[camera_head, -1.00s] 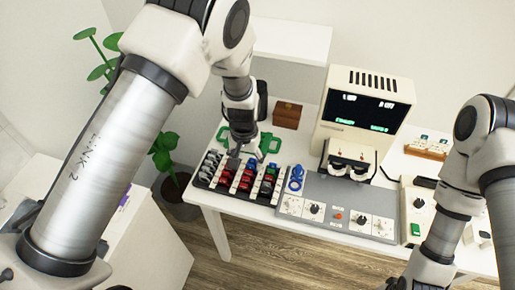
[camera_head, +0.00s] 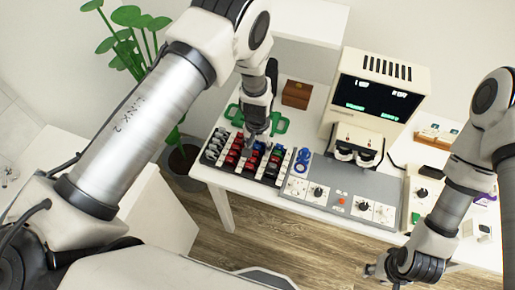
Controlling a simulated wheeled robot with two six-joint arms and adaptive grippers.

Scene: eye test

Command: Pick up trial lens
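The trial lenses sit in a black tray (camera_head: 210,158) with rows of dark, red, blue and green pieces, near the left end of the white table. My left gripper (camera_head: 258,143) points down over the back middle of the tray, with its tips close to the lenses. The tips are small and blend with the lenses, so I cannot tell whether they are apart or touch a lens. My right gripper (camera_head: 371,271) is low at the bottom right, in front of the table edge and away from the tray. Its fingers are too small to read.
A green trial-frame-like object (camera_head: 281,125) lies behind the tray, near a brown box (camera_head: 297,94). Blue rings (camera_head: 302,160) lie right of it. A grey control panel (camera_head: 330,182) and a cream machine (camera_head: 378,88) with a dark screen stand further right. A potted plant (camera_head: 183,160) is left.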

